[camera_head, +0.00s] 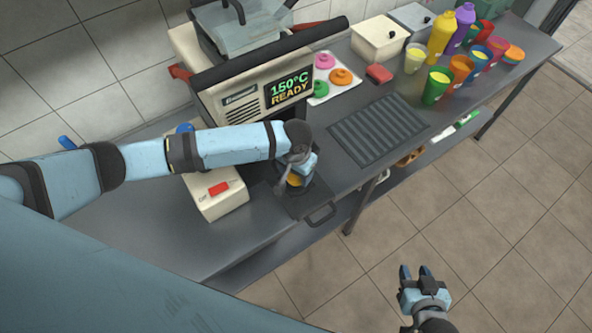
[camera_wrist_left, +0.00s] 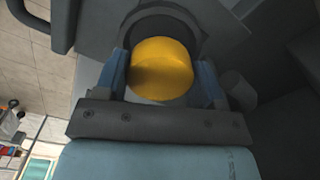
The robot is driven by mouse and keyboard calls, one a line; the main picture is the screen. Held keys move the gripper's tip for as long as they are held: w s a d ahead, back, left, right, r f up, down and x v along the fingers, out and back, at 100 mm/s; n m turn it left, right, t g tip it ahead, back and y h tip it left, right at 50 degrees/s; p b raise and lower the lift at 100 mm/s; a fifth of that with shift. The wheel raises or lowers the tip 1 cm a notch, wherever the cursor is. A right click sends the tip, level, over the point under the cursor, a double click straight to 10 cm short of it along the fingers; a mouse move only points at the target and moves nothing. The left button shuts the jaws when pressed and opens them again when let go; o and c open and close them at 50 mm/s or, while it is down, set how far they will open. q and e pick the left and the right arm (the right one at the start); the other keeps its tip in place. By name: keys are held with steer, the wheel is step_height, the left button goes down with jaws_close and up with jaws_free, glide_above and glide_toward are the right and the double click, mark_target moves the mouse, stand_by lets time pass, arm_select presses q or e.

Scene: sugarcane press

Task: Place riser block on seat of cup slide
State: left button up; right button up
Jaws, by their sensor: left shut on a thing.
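The riser block is a short yellow-orange cylinder (camera_wrist_left: 160,70), held between the two blue fingers of my left gripper (camera_wrist_left: 160,80). The cup slide (camera_head: 318,203) is a dark plate with a loop handle, below and beside the gripper at the table's front edge. In the left wrist view its dark round seat rim (camera_wrist_left: 192,22) shows just behind the block. I cannot tell whether the block touches the seat. My right gripper (camera_head: 416,274) is open and empty above the floor.
The press machine (camera_head: 240,108) with its display stands behind the left gripper. A ribbed dark mat (camera_head: 377,130) lies to the right. A white tray with coloured rings (camera_head: 323,88), a red block (camera_head: 379,74) and several cups and bottles stand further right. A cream switch box (camera_head: 219,192) is at left.

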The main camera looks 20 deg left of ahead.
arm_select(q)
steer(key=shift+f, duration=0.6)
steer(key=o, duration=0.7)
steer(key=shift+o, duration=0.2)
step_height(320, 180, up, 13)
steer(key=b, duration=0.1)
steer(key=s+d+f+t+h, duration=0.1)
steer(key=s+d+f+h, duration=0.1)
steer(key=s+d+f+t+h, duration=0.2)
steer(key=f, duration=0.1)
steer(key=s+d+f+t+h, duration=0.2)
steer(key=shift+d+f, duration=0.3)
steer(key=s+a+f+t+y, duration=0.1)
steer(key=s+a+t, duration=0.1)
steer(key=s+a, duration=0.1)
steer(key=s+a+f+t+y, duration=0.1)
steer(key=s+a+f+t, duration=0.1)
steer(key=s+a, duration=0.2)
steer(key=s+a+f+t, duration=0.2)
steer(key=s+a, duration=0.2)
steer(key=a, duration=0.1)
steer(key=shift+s+y, duration=0.2)
steer(key=shift+y, duration=0.2)
